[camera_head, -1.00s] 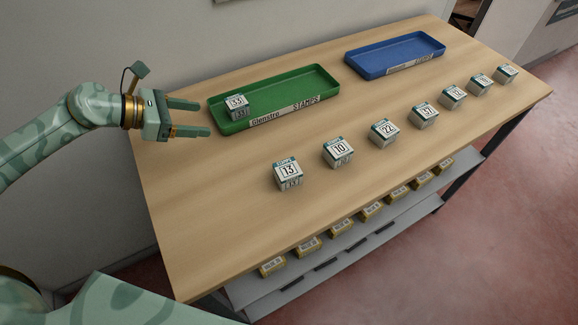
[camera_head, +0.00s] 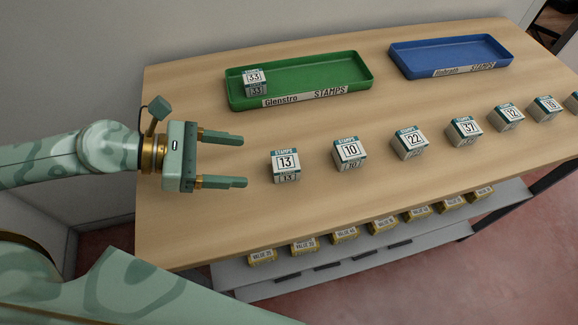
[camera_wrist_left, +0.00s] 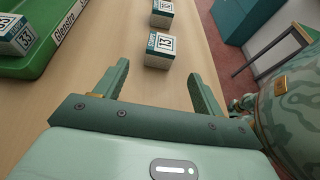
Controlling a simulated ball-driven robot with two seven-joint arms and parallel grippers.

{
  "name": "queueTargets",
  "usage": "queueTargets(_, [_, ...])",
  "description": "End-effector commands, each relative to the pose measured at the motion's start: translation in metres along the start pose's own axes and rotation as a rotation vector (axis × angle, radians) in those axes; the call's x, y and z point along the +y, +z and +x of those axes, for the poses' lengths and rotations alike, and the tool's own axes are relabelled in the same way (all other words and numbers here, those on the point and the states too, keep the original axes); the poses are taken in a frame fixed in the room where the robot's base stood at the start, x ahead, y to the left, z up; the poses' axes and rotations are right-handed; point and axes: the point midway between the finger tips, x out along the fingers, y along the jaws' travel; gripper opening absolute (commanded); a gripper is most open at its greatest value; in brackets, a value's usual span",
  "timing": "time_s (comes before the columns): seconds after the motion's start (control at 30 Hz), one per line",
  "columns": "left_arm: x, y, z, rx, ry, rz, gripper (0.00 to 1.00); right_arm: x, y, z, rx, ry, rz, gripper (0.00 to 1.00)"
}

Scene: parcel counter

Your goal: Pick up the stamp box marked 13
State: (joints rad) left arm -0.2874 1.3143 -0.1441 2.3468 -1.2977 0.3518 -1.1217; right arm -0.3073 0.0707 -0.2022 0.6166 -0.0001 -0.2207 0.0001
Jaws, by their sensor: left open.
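The stamp box marked 13 (camera_head: 286,167) is a white cube with a teal band, standing on the wooden counter at the near left end of a row of boxes. My left gripper (camera_head: 243,161) is open and empty, its two fingers pointing right toward this box, a short gap before it. In the left wrist view the box marked 13 (camera_wrist_left: 160,50) lies ahead, between the lines of the open fingers (camera_wrist_left: 155,82). My right gripper is not in view.
Boxes marked 10 (camera_head: 349,154), 22 (camera_head: 409,142), 37 (camera_head: 463,131) and others continue the row rightward. A green tray (camera_head: 320,80) holding a box marked 33 (camera_head: 254,82) and a blue tray (camera_head: 450,54) stand behind. Yellow boxes (camera_head: 304,246) sit on a shelf below.

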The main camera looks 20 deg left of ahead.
Motion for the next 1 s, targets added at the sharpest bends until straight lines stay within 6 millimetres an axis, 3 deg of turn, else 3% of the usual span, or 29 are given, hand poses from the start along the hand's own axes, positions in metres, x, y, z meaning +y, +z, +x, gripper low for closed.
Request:
queueTargets(0.3, [0.001, 0.005, 0.035, -0.009, 0.002, 0.004, 0.69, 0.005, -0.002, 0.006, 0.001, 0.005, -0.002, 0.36])
queueTargets(0.57, [0.001, 0.006, 0.052, -0.005, 0.002, 0.003, 0.69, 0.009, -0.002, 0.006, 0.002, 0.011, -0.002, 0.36])
queueTargets(0.8, [0.001, 0.007, 0.09, -0.006, 0.001, 0.002, 0.69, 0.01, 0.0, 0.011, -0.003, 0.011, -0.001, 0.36])
queueTargets(1.0, [0.001, 0.007, 0.1, -0.002, 0.002, 0.003, 0.69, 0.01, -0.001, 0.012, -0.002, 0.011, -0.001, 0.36])
